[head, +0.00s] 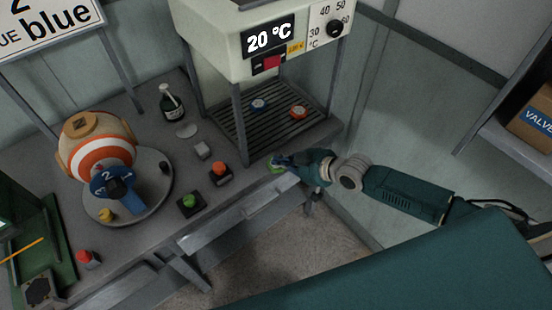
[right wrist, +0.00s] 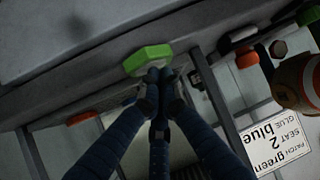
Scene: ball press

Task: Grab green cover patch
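The green cover patch (head: 277,169) is at the front right edge of the grey table, just by the fingertips of my right gripper (head: 282,161). In the right wrist view the green patch (right wrist: 148,58) has a faceted outline and lies right at the tips of the dark blue fingers (right wrist: 159,74). The fingers are drawn together and their tips overlap the patch's edge, so the gripper looks shut on it. The exact contact behind the tips is hidden. My left gripper is not in view.
An orange-white ball (head: 96,146) is on a round plate. Button boxes (head: 191,204) and a bottle (head: 171,103) stand on the table.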

